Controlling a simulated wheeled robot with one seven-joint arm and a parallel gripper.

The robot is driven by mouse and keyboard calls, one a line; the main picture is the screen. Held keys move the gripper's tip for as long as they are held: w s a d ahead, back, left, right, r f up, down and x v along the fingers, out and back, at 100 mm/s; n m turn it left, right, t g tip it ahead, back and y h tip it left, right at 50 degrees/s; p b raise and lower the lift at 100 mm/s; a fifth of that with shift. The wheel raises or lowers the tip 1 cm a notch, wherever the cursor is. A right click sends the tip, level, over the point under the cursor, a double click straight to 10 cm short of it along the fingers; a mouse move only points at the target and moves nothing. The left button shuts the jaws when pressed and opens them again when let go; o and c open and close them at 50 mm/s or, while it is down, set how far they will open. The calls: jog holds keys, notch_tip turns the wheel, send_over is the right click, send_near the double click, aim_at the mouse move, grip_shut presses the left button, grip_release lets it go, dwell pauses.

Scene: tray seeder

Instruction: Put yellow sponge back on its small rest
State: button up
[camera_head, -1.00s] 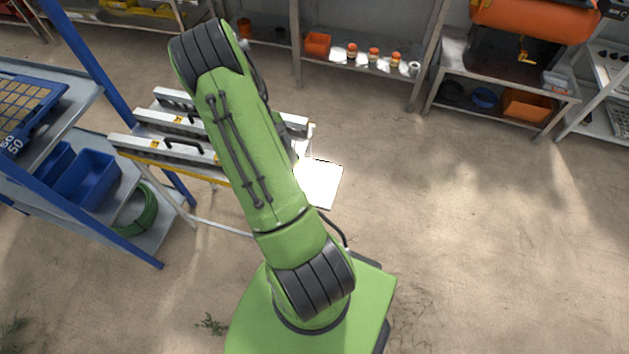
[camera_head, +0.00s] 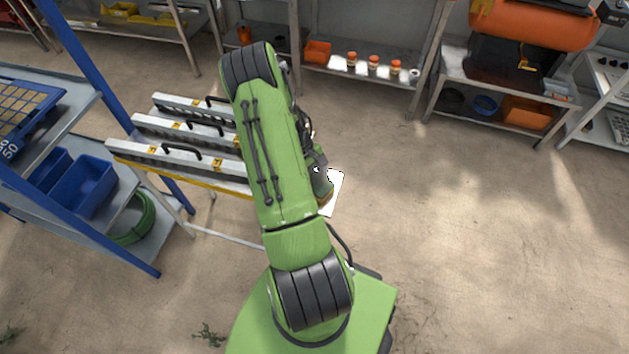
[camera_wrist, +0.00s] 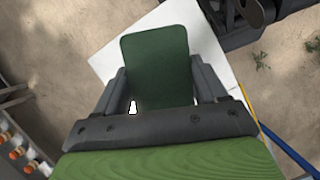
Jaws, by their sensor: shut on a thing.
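In the wrist view my gripper (camera_wrist: 160,82) is shut on a flat block with a dark green face (camera_wrist: 155,60). I take this block to be the sponge; its yellow side is turned away there. In the head view my gripper (camera_head: 321,178) is partly hidden behind my arm, and a small yellowish-brown edge (camera_head: 326,199) shows below it. The sponge is over a white panel (camera_wrist: 215,55), which also shows in the head view (camera_head: 337,184). I cannot tell whether the sponge touches the panel. I cannot make out the small rest.
A bench with several long metal bars with black handles (camera_head: 170,155) stands left of my arm. A blue-framed cart with blue bins (camera_head: 88,190) stands farther left. Shelves with orange-capped jars (camera_head: 374,66) line the back. The floor at right is clear.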

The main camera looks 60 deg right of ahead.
jog(key=shift+f, duration=0.1)
jog(key=o, duration=0.9)
jog(key=shift+o, duration=0.2)
jog(key=p+v, duration=0.2)
jog(key=v, duration=1)
jog(key=shift+r, duration=0.25)
